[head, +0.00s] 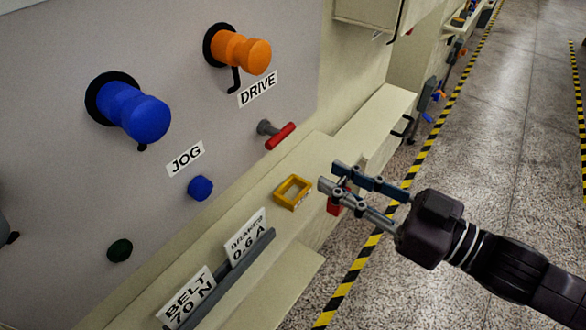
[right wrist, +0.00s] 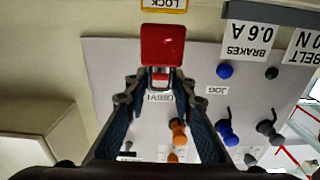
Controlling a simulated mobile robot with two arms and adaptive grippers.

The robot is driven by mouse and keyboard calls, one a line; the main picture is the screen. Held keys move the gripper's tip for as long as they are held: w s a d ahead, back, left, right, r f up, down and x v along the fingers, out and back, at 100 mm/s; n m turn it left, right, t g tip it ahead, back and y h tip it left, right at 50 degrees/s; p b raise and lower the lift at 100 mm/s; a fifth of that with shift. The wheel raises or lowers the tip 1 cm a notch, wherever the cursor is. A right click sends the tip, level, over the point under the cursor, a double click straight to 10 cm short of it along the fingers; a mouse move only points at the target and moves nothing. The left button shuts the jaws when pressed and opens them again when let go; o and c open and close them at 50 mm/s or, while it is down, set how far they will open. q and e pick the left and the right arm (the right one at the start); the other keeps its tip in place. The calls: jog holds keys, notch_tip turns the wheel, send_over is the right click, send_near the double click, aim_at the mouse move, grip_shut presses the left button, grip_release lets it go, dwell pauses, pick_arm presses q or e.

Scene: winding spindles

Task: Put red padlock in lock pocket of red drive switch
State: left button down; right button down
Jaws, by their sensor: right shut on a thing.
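The red padlock (right wrist: 163,45) is held by my right gripper (head: 331,178), whose fingers are shut on its shackle in the right wrist view (right wrist: 160,80). In the head view the padlock (head: 335,205) is partly hidden behind the fingers and hangs below them, off the ledge's front side. A yellow square frame (head: 292,192) sits on the ledge, left of the gripper and apart from it. A yellow-edged LOCK label (right wrist: 165,4) shows at the top of the wrist view. A red-handled switch (head: 280,136) sticks out of the panel below the DRIVE label (head: 258,89). My left gripper is not in view.
An orange knob (head: 243,52) and a blue knob (head: 136,112) stick out of the grey panel. BELT (head: 188,298) and BRAKES (head: 246,237) cards stand in a dark rail on the ledge. The floor at right is clear beyond the striped tape.

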aim_at(334, 210)
jog(key=shift+w+a+f+p, duration=0.5)
jog(key=shift+w+a, duration=0.4)
jog(key=shift+a, duration=0.4)
jog(key=shift+w+a+f+p, duration=0.35)
jog(key=shift+w+a+f, duration=0.45)
jog(key=shift+a, duration=0.45)
jog(key=shift+w+a+f+p, duration=0.45)
jog(key=shift+w+a, duration=0.55)
jog(key=shift+a, duration=0.3)
jog(key=shift+f, duration=0.1)
jog(key=c, duration=1.6)
grip_release()
jog(key=b+v, duration=0.2)
jog(key=v, duration=0.7)
jog(key=shift+v, duration=1.5)
